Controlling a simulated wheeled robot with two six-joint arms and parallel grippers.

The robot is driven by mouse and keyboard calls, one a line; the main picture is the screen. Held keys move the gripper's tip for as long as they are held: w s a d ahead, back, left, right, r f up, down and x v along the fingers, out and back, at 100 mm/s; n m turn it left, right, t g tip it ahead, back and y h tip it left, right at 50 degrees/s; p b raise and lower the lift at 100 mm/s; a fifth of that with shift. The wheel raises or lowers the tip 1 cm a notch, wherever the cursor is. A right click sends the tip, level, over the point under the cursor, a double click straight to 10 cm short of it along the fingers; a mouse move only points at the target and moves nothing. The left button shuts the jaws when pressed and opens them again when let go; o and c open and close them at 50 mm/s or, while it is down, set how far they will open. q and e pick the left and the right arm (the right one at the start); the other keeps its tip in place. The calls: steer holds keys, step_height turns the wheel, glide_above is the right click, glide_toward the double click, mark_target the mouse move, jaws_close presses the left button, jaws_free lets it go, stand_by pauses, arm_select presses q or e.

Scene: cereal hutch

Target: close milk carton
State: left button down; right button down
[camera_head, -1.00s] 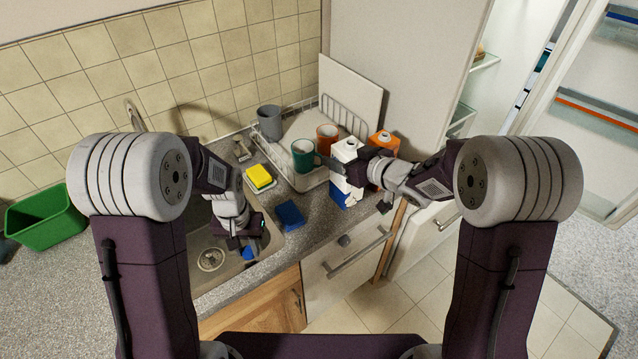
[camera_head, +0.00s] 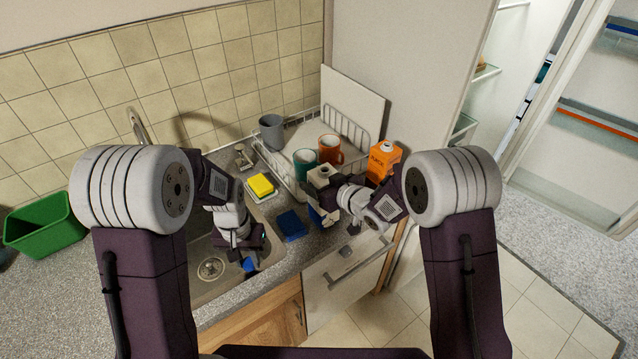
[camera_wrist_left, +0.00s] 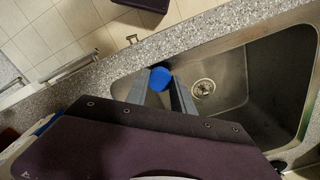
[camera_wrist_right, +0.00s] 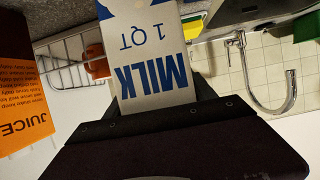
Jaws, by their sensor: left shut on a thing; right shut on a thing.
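The milk carton (camera_head: 321,177) is white and blue and is beside the dish rack's front edge in the head view. Its MILK lettering (camera_wrist_right: 150,75) faces the right wrist camera, upside down there. My right gripper (camera_head: 325,202) is shut on the carton and hides part of it; whether its base touches the counter is unclear. My left gripper (camera_head: 247,256) is shut on a small round blue cap (camera_wrist_left: 160,78), held over the sink's front side. The cap is also in the head view (camera_head: 249,265), apart from the carton.
An orange juice carton (camera_head: 383,161) stands right of the milk carton. The dish rack (camera_head: 290,185) holds several mugs behind it. A blue sponge (camera_head: 292,225) and a yellow sponge (camera_head: 261,185) lie between the sink (camera_head: 205,285) and the carton.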

steer(key=shift+w+f, duration=0.15)
steer(key=shift+f, duration=0.15)
steer(key=shift+f, duration=0.15)
steer(key=shift+c, duration=1.6)
jaws_free()
steer(key=shift+f, duration=0.1)
